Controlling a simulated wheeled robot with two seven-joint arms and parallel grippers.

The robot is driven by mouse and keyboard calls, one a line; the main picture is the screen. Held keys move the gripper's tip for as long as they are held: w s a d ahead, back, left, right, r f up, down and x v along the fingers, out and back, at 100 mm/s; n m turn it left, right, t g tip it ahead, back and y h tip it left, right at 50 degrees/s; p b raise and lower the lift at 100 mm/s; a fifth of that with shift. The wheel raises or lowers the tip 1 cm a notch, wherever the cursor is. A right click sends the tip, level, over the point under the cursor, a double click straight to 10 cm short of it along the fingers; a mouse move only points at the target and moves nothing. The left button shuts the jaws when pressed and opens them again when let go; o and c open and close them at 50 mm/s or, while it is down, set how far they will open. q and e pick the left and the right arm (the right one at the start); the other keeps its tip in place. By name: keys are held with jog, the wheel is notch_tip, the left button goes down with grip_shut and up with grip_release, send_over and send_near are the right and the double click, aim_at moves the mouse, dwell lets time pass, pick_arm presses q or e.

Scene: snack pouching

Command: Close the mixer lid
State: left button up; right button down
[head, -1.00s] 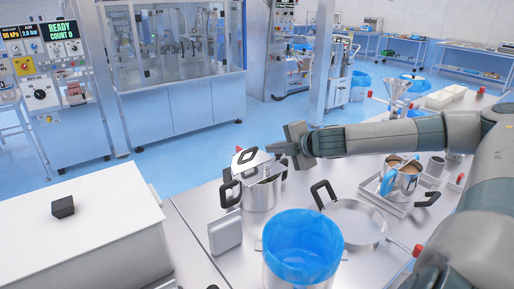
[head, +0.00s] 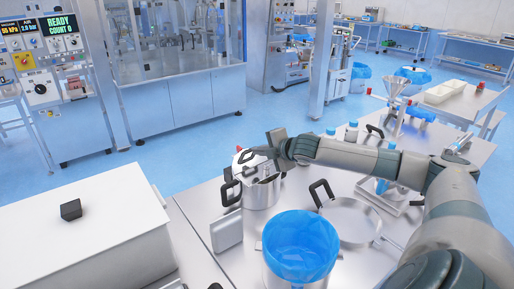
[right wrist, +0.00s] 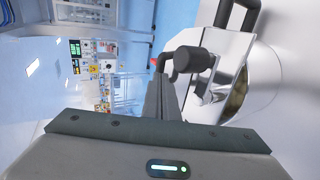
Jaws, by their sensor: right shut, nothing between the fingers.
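The steel pot that appears to be the mixer (head: 262,194) stands on the steel table, with black side handles. Its pale metal lid (head: 241,158) stands tilted up at the pot's left rim, partly hidden by my gripper. In the right wrist view the lid (right wrist: 233,55) shows as a bright plate beside the pot's open mouth (right wrist: 237,97). My right gripper (head: 254,153) is shut and empty, above the pot at the lid's upper edge. In the right wrist view its fingers (right wrist: 163,85) are close to the lid; contact cannot be told. My left gripper is out of view.
A blue-lined bin (head: 300,247) stands in front of the pot. A white cabinet (head: 85,248) with a black knob fills the lower left. Bottles (head: 351,132) stand behind my right arm.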

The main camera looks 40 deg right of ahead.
aim_at(253, 165)
jog(key=shift+w+f, duration=0.3)
jog(key=shift+w, duration=0.3)
jog(key=shift+w+r+p, duration=0.1)
jog(key=shift+w+p, duration=0.2)
jog(key=shift+p, duration=0.3)
jog(key=shift+w+d+r+p, duration=0.1)
jog(key=shift+w+r+p, duration=0.1)
jog(key=shift+w+p, duration=0.8)
jog(key=shift+w+d+f+p, duration=0.1)
jog(key=shift+w+f+p, duration=0.2)
jog(key=shift+w+p, duration=0.55)
jog(key=shift+s, duration=0.15)
jog(key=shift+f, duration=0.15)
jog(key=shift+p, duration=0.45)
